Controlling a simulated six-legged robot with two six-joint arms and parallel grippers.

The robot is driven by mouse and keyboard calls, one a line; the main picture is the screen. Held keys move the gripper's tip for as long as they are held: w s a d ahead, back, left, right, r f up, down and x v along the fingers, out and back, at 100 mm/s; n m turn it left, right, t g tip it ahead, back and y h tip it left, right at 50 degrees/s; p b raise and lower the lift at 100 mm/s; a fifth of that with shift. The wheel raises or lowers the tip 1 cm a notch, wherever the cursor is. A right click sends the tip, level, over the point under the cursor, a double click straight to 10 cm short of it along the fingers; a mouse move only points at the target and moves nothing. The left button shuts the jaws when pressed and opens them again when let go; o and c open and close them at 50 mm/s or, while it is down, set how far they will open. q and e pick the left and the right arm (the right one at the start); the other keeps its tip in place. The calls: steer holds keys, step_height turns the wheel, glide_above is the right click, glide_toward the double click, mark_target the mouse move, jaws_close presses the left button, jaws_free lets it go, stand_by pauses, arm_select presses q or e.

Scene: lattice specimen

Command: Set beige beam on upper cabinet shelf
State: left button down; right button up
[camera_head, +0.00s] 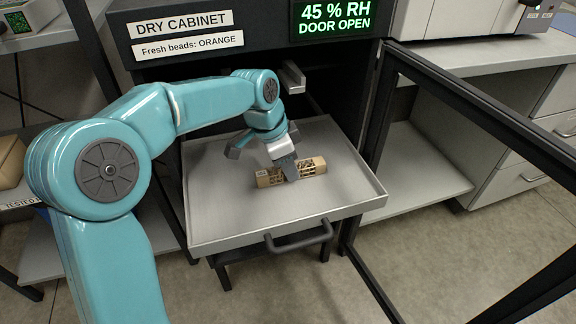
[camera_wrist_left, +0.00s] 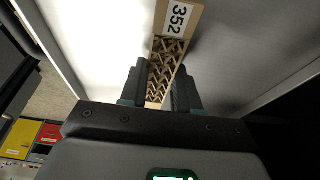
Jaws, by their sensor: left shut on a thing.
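The beige lattice beam (camera_head: 311,166) is at the pulled-out grey shelf (camera_head: 225,215) of the dry cabinet (camera_head: 340,62). My left gripper (camera_head: 287,172) is over the beam's middle, shut on it. In the left wrist view the beam (camera_wrist_left: 168,50) runs up between the two fingers (camera_wrist_left: 158,92), with a white label reading 352 on its solid end. I cannot tell whether the beam rests on the shelf or is slightly above it. My right gripper is not in view.
The cabinet's framed door (camera_head: 480,120) stands open on the right. The shelf has a raised rim and a front handle (camera_head: 298,238). Bare shelf surrounds the beam. A display (camera_head: 335,18) reads 45 % RH, DOOR OPEN. A bench with drawers (camera_head: 530,100) stands beyond.

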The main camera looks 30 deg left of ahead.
arm_select(q)
steer(key=shift+f, duration=0.1)
steer(key=c, duration=0.8)
jaws_free()
steer(key=shift+r, duration=0.35)
steer(key=shift+p+v, duration=0.85)
steer(key=s+a, duration=0.2)
steer(key=s, duration=0.1)
steer(key=s+a, duration=0.3)
steer(key=s+a+f, duration=0.1)
steer(key=s+a, duration=0.1)
steer(key=s, duration=0.1)
steer(key=shift+a+p, duration=0.35)
